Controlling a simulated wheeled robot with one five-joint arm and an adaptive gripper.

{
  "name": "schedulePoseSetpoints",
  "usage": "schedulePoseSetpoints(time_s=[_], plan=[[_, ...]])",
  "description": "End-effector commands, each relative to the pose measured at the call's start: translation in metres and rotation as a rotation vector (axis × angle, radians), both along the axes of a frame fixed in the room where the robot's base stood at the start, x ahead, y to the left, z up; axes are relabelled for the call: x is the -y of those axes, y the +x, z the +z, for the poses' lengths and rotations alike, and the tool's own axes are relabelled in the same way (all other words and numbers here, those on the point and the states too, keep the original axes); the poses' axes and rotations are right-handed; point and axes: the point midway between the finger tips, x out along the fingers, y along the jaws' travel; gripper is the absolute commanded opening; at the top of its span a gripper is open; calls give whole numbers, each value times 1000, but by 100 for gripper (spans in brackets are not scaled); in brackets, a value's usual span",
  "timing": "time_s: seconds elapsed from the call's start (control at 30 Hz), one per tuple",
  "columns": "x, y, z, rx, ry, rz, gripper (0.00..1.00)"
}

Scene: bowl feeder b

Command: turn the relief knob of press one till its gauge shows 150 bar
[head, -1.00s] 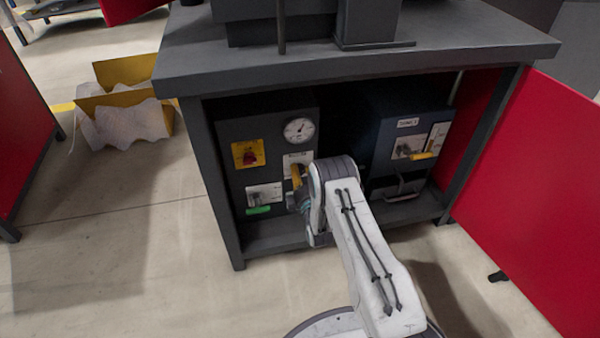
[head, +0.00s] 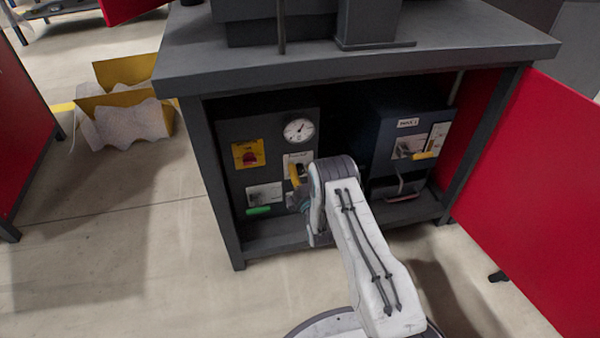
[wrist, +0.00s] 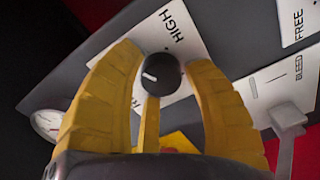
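The relief knob (wrist: 160,74) is black and round with a white pointer mark, on a white plate with the word HIGH, in the wrist view. My gripper (wrist: 165,60) has its yellow fingers spread on either side of the knob, with gaps visible between them and it. The pressure gauge (head: 298,130) is a white dial above the knob plate in the head view; its needle points up and right, and its numbers are too small to read. Part of the gauge rim shows in the wrist view (wrist: 47,124). In the head view my gripper (head: 296,174) covers much of the knob area.
A red switch on a yellow plate (head: 248,154) and a green-handled lever (head: 260,210) are left of the knob. A second dark unit (head: 408,145) stands right. The bench top (head: 350,66) overhangs, and a red door (head: 535,190) stands open at right.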

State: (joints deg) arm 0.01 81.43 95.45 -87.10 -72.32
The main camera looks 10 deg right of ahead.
Motion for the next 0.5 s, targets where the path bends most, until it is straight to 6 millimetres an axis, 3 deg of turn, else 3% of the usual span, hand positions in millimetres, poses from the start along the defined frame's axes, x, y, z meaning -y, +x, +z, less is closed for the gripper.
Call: schedulePoseSetpoints(time_s=[0.17,0.5], plan=[[0,-1,-1,-2,0,0,61],[0,-4,-2,-5,1,0,61]])
